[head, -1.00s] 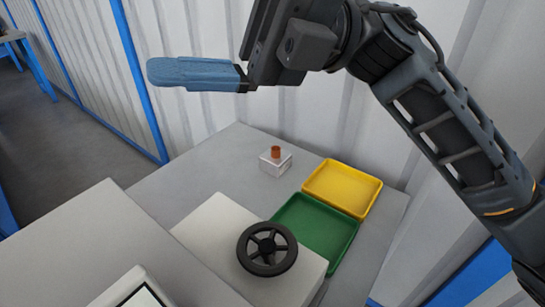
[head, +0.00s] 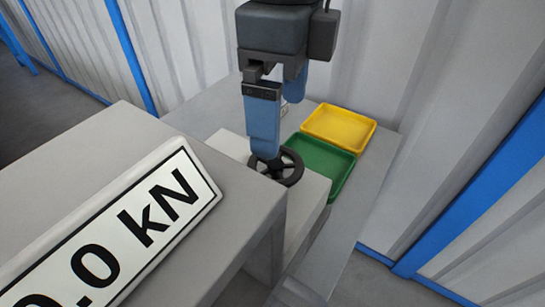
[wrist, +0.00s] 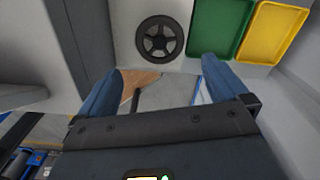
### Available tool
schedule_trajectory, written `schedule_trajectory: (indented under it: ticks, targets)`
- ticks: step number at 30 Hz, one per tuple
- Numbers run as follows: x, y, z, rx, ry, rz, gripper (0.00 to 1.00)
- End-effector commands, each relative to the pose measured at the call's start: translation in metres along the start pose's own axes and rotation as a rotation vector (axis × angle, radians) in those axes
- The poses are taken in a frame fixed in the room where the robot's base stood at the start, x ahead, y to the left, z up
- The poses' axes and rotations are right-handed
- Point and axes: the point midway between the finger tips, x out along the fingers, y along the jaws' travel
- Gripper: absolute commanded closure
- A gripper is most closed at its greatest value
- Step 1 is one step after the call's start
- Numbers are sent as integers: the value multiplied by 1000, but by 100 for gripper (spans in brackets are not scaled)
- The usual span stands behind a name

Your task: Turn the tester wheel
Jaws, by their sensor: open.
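The tester wheel (head: 291,170) is a black spoked handwheel on a light grey block. In the head view my gripper (head: 264,155) points down, and its blue fingers hide the wheel's left part. In the wrist view the whole wheel (wrist: 160,38) shows beyond the fingertips, framed between them and clear of both. My gripper (wrist: 161,80) is open with nothing between its fingers. Whether a finger touches the wheel cannot be told from the head view, but the wrist view shows them apart.
A green tray (head: 322,161) and a yellow tray (head: 339,127) lie on the grey table behind the wheel. A display (head: 120,225) reading "0.0 kN", partly cut off, stands on the grey housing at front left. A corrugated wall (head: 420,80) is close behind the table.

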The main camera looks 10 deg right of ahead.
Motion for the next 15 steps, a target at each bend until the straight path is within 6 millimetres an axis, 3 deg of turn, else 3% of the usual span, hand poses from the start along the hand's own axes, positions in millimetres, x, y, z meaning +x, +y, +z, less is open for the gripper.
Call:
schedule_trajectory:
  ticks: [15]
  targets:
    - [66,-1,-1,-5,7,-11,0]
